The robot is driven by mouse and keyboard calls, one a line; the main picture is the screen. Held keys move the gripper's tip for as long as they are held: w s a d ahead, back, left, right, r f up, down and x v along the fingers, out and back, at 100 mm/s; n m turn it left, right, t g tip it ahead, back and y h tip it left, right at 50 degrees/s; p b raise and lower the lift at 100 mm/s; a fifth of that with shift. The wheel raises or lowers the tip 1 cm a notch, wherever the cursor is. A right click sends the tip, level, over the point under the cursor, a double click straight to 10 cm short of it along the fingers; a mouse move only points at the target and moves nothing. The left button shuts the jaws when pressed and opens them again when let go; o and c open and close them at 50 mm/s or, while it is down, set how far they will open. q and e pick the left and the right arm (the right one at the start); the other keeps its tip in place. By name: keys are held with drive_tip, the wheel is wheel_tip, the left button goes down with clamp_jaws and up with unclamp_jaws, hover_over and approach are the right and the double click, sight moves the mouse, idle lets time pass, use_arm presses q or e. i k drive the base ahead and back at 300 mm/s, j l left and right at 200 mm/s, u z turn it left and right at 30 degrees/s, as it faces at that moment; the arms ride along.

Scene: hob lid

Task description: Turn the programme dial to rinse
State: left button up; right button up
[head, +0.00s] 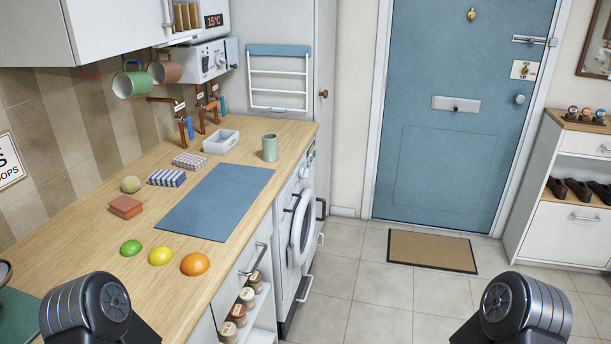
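A white washing machine (291,272) stands under the right end of the wooden worktop, seen at a steep angle. Its round door (302,227) looks shut. A control panel (305,172) runs along its top front edge, with a small round knob that looks like the programme dial. The panel is too small and slanted to read the dial's setting or any label. Only dark rounded parts of my two arms show at the bottom left and bottom right. Both grippers are outside the picture, away from the machine.
The worktop (95,240) holds a blue mat (216,201), a green cup (270,147), a white tray (220,142), folded cloths and fruit. A pull-out rack with jars (238,315) stands left of the machine. The tiled floor (350,290) before the blue door (455,110) is clear except for a doormat (432,251).

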sight(304, 173)
drive_tip(key=i+l+u, duration=0.1)
drive_tip(key=i+l, duration=0.55)
drive_tip(key=l, duration=0.3)
drive_tip(key=i+l+u, duration=0.15)
drive_tip(key=i+l, duration=0.2)
drive_tip(key=i+l+u, duration=0.1)
drive_tip(key=i+l, duration=0.2)
drive_tip(key=l, duration=0.35)
drive_tip(key=i+l, duration=0.3)
drive_tip(key=l, duration=0.25)
drive_tip(key=i+l+u, duration=0.15)
drive_tip(key=l, duration=0.35)
drive_tip(key=i+l+u, duration=0.1)
drive_tip(key=i+l, duration=0.3)
drive_tip(key=l, duration=0.2)
drive_tip(key=i+l, duration=0.2)
drive_tip(key=l, duration=0.4)
drive_tip(key=u, duration=0.05)
